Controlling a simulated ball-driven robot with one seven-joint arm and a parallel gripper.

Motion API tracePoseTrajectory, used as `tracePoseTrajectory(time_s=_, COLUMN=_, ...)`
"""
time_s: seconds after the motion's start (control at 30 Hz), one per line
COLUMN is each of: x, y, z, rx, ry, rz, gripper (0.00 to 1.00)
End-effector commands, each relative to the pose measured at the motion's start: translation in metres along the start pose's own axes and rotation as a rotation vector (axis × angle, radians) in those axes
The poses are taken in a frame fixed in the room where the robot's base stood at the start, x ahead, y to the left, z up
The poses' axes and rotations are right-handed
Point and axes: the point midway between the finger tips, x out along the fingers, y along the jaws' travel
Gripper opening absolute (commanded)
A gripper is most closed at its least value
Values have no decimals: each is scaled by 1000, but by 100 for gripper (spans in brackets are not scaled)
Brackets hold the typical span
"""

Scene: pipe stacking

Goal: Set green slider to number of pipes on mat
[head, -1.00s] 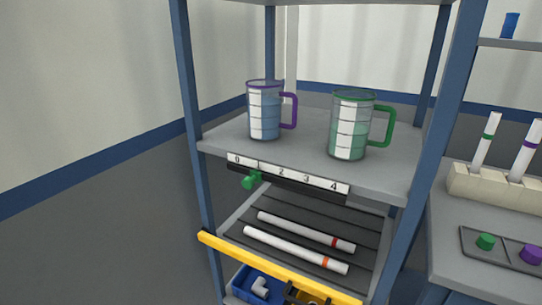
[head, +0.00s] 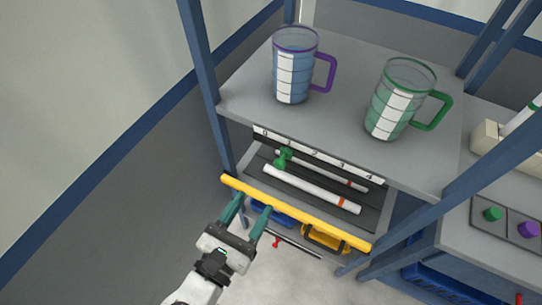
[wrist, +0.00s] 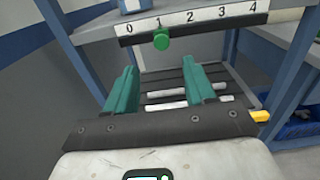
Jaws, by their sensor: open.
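The green slider (head: 284,157) sits on a numbered strip (head: 318,155) along the front edge of the upper shelf. In the wrist view the slider (wrist: 162,40) is just under the 1 on the strip (wrist: 196,20). Two white pipes lie side by side on the dark grooved mat (head: 376,203) on the shelf below: a front pipe (head: 310,189) with an orange band and a back pipe (head: 335,175) with a red band. My gripper (head: 253,203) is open and empty, in front of the shelf and apart from the slider. Its fingers (wrist: 160,68) point towards the shelf.
A yellow rail (head: 300,213) crosses the front of the mat shelf. Two measuring jugs, purple-handled (head: 293,70) and green-handled (head: 395,105), stand on the upper shelf. Blue posts (head: 203,75) flank the shelves. Blue and yellow bins sit below. Floor at left is clear.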

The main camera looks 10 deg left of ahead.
Motion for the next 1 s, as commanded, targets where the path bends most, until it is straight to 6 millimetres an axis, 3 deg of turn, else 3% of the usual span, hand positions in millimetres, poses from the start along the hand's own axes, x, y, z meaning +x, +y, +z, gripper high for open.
tracePoseTrajectory(time_s=0.5, x=86, y=-1, z=0, rx=4, ry=2, rz=-6, gripper=54)
tracePoseTrajectory(time_s=0.7, x=99, y=-1, z=-1, rx=4, ry=3, rz=-3, gripper=54)
tracePoseTrajectory(time_s=1.0, x=100, y=-2, z=-1, rx=4, ry=3, rz=-3, gripper=53)
